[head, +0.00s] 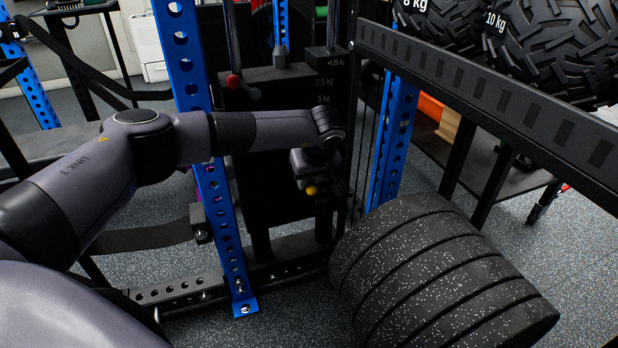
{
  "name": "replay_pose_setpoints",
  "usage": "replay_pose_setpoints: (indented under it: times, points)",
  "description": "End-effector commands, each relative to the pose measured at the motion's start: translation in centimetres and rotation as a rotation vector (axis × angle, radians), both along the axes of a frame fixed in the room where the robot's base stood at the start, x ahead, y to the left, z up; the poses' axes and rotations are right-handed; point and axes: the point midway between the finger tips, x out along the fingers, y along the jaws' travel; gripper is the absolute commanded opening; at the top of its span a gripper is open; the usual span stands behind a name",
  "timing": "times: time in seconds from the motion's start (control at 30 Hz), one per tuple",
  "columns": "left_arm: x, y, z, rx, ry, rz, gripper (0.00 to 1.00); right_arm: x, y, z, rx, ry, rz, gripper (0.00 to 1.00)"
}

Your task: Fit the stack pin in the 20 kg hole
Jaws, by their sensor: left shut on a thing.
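The black weight stack (266,103) stands between blue perforated uprights. Labels for +1.25 kg, 2.5 kg and 5 kg show near its top right; my arm and gripper cover part of the stack below, and I cannot read a 20 kg label. My left gripper (309,178) is in front of the stack's lower right part, shut on what looks like the stack pin, whose yellow knob (311,190) shows at the fingertips. The pin's shaft is hidden, so I cannot tell whether it touches a hole. My right gripper is not in view.
A red-knobbed part (233,81) sticks out at the stack's upper left. Blue uprights (228,230) stand close on either side. Thick speckled black plates (430,275) stand at the lower right, below a black rail (500,95). Grey floor shows between the frames.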

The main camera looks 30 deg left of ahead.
Motion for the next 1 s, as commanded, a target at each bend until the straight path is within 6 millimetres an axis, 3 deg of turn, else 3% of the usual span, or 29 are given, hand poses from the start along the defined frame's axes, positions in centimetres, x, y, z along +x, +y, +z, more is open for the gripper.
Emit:
replay_pose_setpoints:
  times: [1.0]
  points:
    - [0.45,0.42,-0.05,-0.001,-0.001,0.0,0.0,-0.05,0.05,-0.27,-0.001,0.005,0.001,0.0]
